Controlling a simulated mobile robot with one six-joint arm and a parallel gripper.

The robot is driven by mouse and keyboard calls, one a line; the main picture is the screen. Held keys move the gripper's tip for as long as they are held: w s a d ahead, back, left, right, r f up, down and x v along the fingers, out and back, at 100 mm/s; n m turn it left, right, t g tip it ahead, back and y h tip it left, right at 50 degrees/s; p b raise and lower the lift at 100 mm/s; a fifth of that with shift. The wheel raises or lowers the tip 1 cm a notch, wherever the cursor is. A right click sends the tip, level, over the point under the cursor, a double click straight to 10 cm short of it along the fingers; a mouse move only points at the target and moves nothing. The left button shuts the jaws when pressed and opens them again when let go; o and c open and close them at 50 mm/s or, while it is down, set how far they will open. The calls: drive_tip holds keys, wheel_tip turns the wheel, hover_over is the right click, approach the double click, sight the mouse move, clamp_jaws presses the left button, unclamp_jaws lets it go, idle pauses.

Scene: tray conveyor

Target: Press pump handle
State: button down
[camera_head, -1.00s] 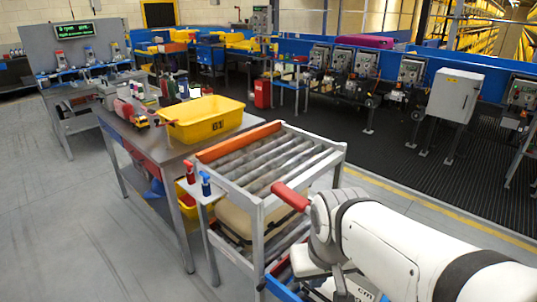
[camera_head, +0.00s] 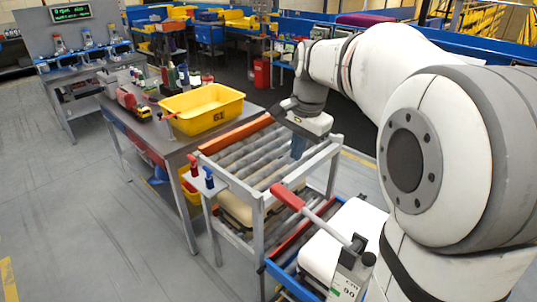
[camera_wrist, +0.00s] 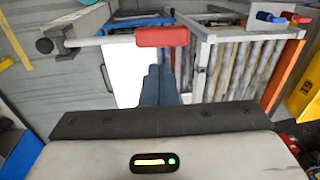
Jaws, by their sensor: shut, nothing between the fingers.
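The pump handle is a metal lever with a red grip (camera_head: 287,196). In the head view it slants up and left from a pump unit (camera_head: 350,270) at the lower right. In the wrist view the red grip (camera_wrist: 162,37) lies across the upper middle, just beyond the fingertips in the picture, with its bar running left. My gripper (camera_head: 297,155) points down over the roller rack, up and right of the grip in the head view. Its blue fingers (camera_wrist: 160,72) are shut and empty. I see no contact with the grip.
The roller rack (camera_head: 262,200) stands between the pump and a table with a yellow bin (camera_head: 202,110). A red-topped fitting (camera_head: 193,165) and a blue-topped one (camera_head: 209,176) stand on its side shelf. A white box (camera_head: 340,235) is beside the lever. Floor at left is clear.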

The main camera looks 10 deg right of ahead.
sight(286, 194)
drive_tip(key=shift+w+r+m, duration=0.3)
drive_tip(key=shift+w, duration=0.05)
drive_tip(key=f, duration=0.4)
drive_tip(key=w+f+p, duration=0.1)
drive_tip(key=f, duration=0.4)
drive_tip(key=a+f+p, duration=0.1)
drive_tip(key=f, duration=0.4)
drive_tip(key=shift+w, duration=0.3)
drive_tip(key=shift+a, duration=0.1)
